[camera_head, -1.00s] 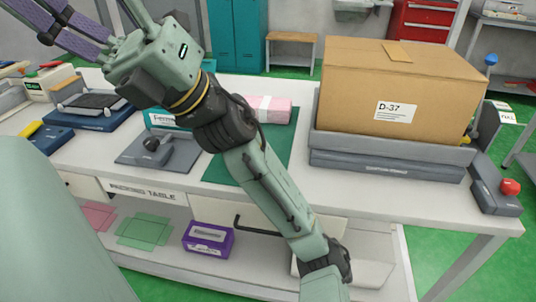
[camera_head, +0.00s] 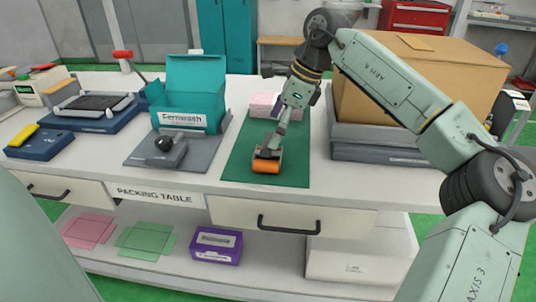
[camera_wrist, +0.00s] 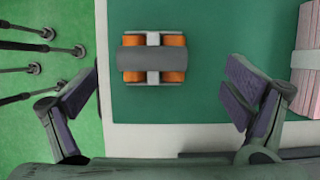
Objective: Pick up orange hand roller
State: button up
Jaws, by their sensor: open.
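The orange hand roller (camera_head: 266,165) lies near the front of the green mat (camera_head: 293,172) on the packing table. In the wrist view the roller (camera_wrist: 152,60) shows from above, with orange drums on both sides of a grey bar. My gripper (camera_head: 277,138) points down over the roller in the head view and hides part of its top. In the wrist view my gripper (camera_wrist: 160,95) is open with nothing between its fingers. The roller appears above the line between the fingertips, left of centre. The exact height gap cannot be told.
A pink box (camera_head: 263,105) stands behind the roller on the mat. A teal box (camera_head: 190,95) and a grey tool with a dark knob (camera_head: 168,150) are to the left. A large carton (camera_head: 440,80) stands right, behind my arm. The mat around the roller is clear.

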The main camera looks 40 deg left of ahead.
aim_at(257, 151)
jog(key=shift+x, duration=1.1)
jog(key=x, duration=0.2)
jog(key=s+p+x, duration=0.1)
jog(key=x, duration=0.2)
jog(key=shift+s+a+f, duration=0.1)
jog(key=shift+f, duration=0.1)
jog(key=shift+r, duration=0.1)
jog(key=c, duration=1.3)
jog(key=shift+r, duration=0.55)
notch_tip(257, 151, up, 2)
jog(key=shift+r+b, duration=0.1)
jog(key=shift+b, duration=0.25)
jog(key=s+d+b, duration=0.1)
jog(key=s+d, duration=0.1)
jog(key=d, duration=0.2)
jog(key=s+d+r+b, duration=0.1)
jog(key=s+d, duration=0.1)
jog(key=d, duration=0.3)
jog(key=s+d+b, duration=0.1)
jog(key=s+d, duration=0.2)
jog(key=d, duration=0.2)
jog(key=shift+s+d+r+b, duration=0.1)
jog(key=shift+s+r+b, duration=0.05)
jog(key=shift+r+b, duration=0.2)
